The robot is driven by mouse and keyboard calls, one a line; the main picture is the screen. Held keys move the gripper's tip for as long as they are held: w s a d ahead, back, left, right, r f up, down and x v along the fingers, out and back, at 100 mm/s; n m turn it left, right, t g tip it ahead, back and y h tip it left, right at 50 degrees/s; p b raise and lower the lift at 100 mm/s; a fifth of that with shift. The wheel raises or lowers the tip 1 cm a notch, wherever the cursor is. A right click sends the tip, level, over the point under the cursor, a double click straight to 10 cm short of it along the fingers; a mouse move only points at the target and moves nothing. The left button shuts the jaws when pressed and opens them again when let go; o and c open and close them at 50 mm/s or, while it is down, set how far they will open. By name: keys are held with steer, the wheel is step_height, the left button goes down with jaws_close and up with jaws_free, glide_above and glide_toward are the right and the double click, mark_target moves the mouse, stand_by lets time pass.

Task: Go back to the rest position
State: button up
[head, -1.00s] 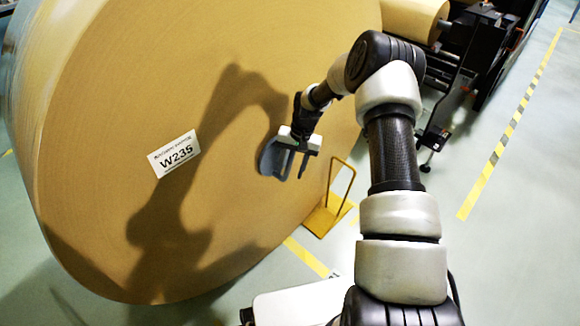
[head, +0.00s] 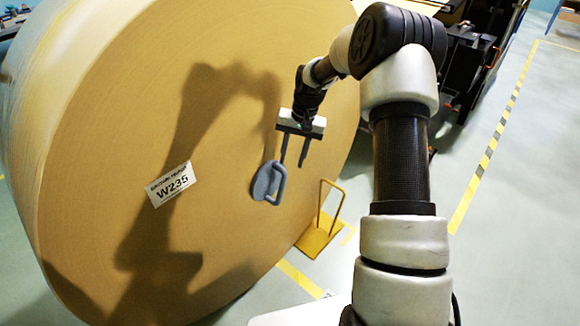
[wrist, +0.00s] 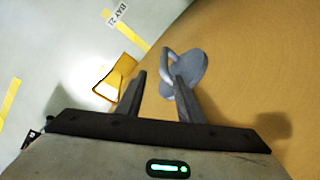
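My gripper (head: 292,163) is open and empty, with its two fingers apart, in front of the end face of a large kraft paper roll (head: 110,110). A blue-grey disc-like piece with a loop handle (head: 264,184) sits against that face, just below the fingertips in the head view. In the wrist view the gripper (wrist: 160,76) points past this handled piece (wrist: 190,72), which shows behind the right finger; part of it is hidden there. My arm is raised and bent at the right of the head view.
A white W235 label (head: 172,184) is on the roll face. A yellow stand with an upright loop (head: 318,238) is on the floor right of the roll. Dark machinery (head: 475,70) stands at the back right. Floor right of the striped line (head: 487,150) is clear.

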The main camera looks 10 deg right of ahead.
steer(key=shift+s+a+r, duration=0.25)
steer(key=shift+r, duration=0.3)
steer(key=shift+a+r, duration=0.1)
steer(key=s+a+r+n+t+h, duration=0.1)
steer(key=s+r, duration=0.5)
steer(key=r, duration=0.3)
steer(key=s+a+r+n+t+h, duration=0.15)
steer(key=s+r, duration=0.35)
steer(key=r, duration=0.5)
steer(key=s+a+r+n+t, duration=0.1)
steer(key=s+r, duration=0.2)
steer(key=s, duration=0.8)
steer(key=s+r+n+t, duration=0.15)
steer(key=s+r, duration=0.25)
steer(key=s, duration=0.7)
step_height(320, 180, up, 20)
steer(key=p, duration=2)
steer(key=shift+w+a+m, duration=0.15)
steer(key=shift+a+m, duration=0.1)
steer(key=shift+m, duration=0.05)
